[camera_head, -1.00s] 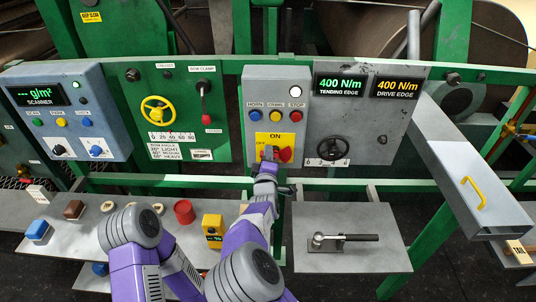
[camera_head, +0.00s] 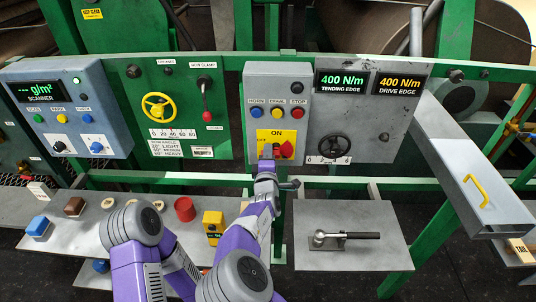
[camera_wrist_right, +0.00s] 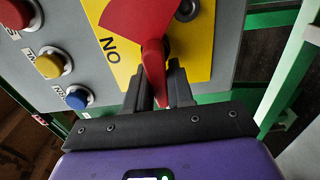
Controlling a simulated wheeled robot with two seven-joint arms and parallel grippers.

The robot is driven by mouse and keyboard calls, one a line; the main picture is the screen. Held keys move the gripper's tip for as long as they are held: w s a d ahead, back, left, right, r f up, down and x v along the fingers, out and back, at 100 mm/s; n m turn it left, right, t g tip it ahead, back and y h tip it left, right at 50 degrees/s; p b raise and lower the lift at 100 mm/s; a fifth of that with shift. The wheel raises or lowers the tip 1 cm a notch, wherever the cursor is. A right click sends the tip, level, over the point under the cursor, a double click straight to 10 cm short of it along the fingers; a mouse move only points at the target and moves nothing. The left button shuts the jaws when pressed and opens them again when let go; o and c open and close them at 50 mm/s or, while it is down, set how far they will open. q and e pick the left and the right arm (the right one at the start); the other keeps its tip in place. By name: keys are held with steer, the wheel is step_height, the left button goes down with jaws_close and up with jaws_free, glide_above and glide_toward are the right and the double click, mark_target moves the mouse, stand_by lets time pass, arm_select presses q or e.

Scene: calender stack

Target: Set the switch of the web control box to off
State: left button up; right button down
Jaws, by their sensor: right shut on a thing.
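The web control box (camera_head: 262,88) is a grey panel in the middle of the head view. Its yellow plate (camera_head: 264,135) is marked ON at the top and carries a red switch (camera_head: 287,149). The lamp (camera_head: 297,87) at the box's upper right is dark. My right gripper (camera_head: 268,153) is at the plate's lower left and covers the lettering there. In the right wrist view, its fingers (camera_wrist_right: 160,92) are shut on the narrow handle of the red switch (camera_wrist_right: 138,20). My left gripper is not seen.
Blue, yellow and red buttons (camera_head: 276,113) sit above the plate. A black dial (camera_head: 334,146) is close on the right. A grey shelf with a lever tool (camera_head: 345,237) lies below right. A yellow-handled drawer (camera_head: 440,150) juts out at the right.

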steer(key=c, duration=1.1)
jaws_free()
steer(key=s, duration=0.7)
steer(key=shift+s, duration=0.3)
